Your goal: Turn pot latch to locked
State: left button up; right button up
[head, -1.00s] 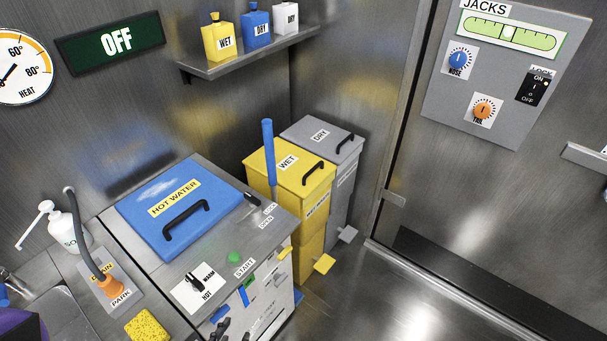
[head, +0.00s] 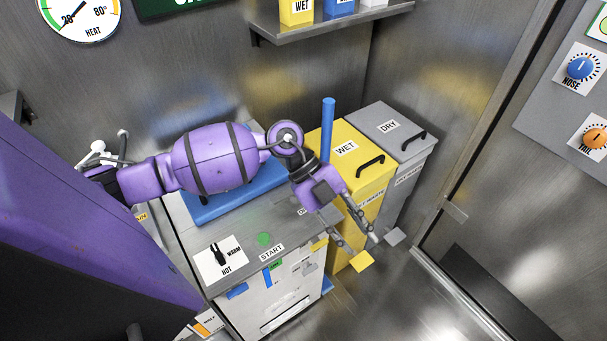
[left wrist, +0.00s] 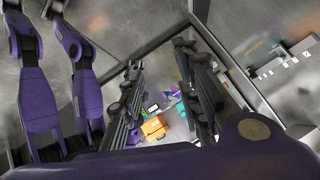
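The blue lid (head: 232,203) of the hot water pot shows in the head view, mostly covered by my left arm. The black latch beside the lid and most of its LOCK/OPEN labels are hidden behind my left wrist, so its position now cannot be told. A blue upright bar (head: 328,128) rises just behind the wrist. My left gripper (head: 362,246) is beyond the counter's right edge, in front of the yellow bin, pointing down and right. Its fingers are apart and empty; the left wrist view shows them spread (left wrist: 158,62). My right gripper is not in view.
The counter (head: 283,232) has a green START button (head: 264,239) and a WARM/HOT switch (head: 218,254). The yellow WET bin (head: 340,135) and grey DRY bin (head: 378,112) stand behind the gripper. A shelf (head: 330,27) is above. Open floor lies at right.

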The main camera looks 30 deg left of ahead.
pick_arm(q)
jog(key=w+a+r+n+y, duration=0.1)
jog(key=w+a+y, duration=0.1)
jog(key=a, duration=0.4)
jog(key=w+a+r+n+y, duration=0.1)
jog(key=w+a+r+y, duration=0.1)
jog(key=a, duration=0.5)
jog(key=w+a+r+t+y, duration=0.1)
jog(key=w+a+r+y, duration=0.1)
jog(key=w+a+y, duration=0.2)
jog(key=shift+w+a+r+n+y+b, duration=0.1)
jog(key=shift+w+a+n+y+b, duration=0.1)
jog(key=shift+a+y, duration=0.35)
jog(key=shift+w+a+r+n+y+b, duration=0.1)
jog(key=shift+a+n+y, duration=0.2)
jog(key=shift+a, duration=0.4)
notch_tip(320, 180, down, 8)
jog(key=shift+r, duration=0.25)
grip_shut()
